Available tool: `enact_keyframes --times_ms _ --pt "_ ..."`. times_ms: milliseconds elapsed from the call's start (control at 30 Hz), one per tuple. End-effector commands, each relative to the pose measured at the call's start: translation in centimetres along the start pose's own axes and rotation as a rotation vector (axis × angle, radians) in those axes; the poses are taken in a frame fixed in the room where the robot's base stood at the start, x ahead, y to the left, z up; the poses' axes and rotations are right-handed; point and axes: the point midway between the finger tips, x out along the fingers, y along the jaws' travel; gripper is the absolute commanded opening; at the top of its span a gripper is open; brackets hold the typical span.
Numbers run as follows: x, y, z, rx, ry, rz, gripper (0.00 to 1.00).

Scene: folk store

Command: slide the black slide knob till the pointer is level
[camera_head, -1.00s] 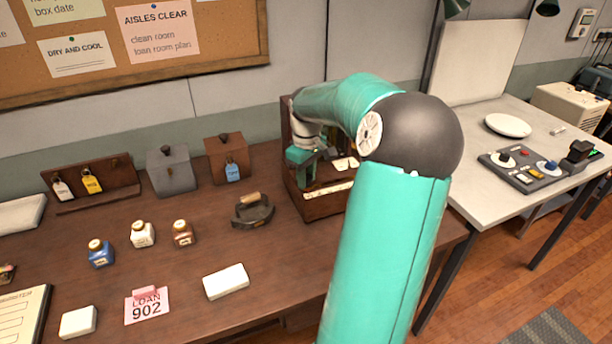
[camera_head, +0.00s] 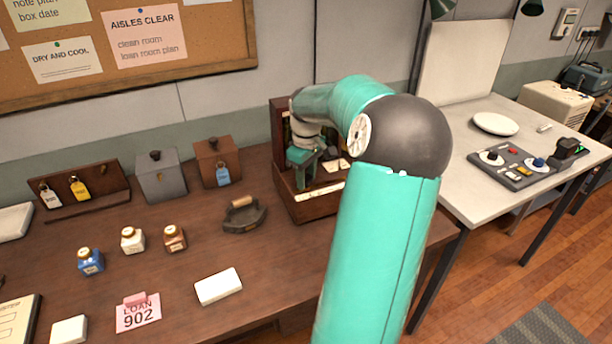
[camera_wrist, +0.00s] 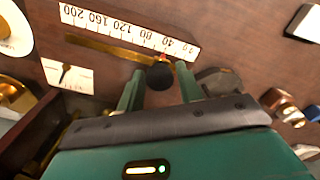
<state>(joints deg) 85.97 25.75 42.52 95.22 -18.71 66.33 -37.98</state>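The black slide knob (camera_wrist: 160,77) sits near the low-number end of a white scale strip (camera_wrist: 128,30) marked 0 to 200, with a small red mark beside it. A brass bar (camera_wrist: 105,48) runs along the strip. A white card (camera_wrist: 67,76) bears a small dark pointer (camera_wrist: 65,72); I cannot tell whether it is level. My gripper (camera_wrist: 160,82) is open, with one finger on each side of the knob and narrow gaps showing. In the head view, my gripper (camera_head: 305,158) is inside the open wooden case (camera_head: 310,208), and my arm hides the knob.
A dark iron-like object with a wooden handle (camera_head: 243,215) stands left of the case. Grey (camera_head: 160,177) and brown (camera_head: 217,165) boxes are behind it. Small bottles (camera_head: 132,240) and a white block (camera_head: 218,286) lie further left. A control panel (camera_head: 520,168) is on the right table.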

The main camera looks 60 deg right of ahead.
Motion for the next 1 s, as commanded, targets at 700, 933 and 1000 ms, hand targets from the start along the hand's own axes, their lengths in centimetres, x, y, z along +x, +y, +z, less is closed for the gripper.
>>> enact_keyframes --times_ms 700,933,1000 --pt "-0.8 0.0 0.0 0.000 -0.001 0.001 0.55" --pt "-2.5 0.0 0.0 0.001 0.000 0.001 0.55" --pt "-3.0 0.0 0.0 0.000 -0.001 0.001 0.55"
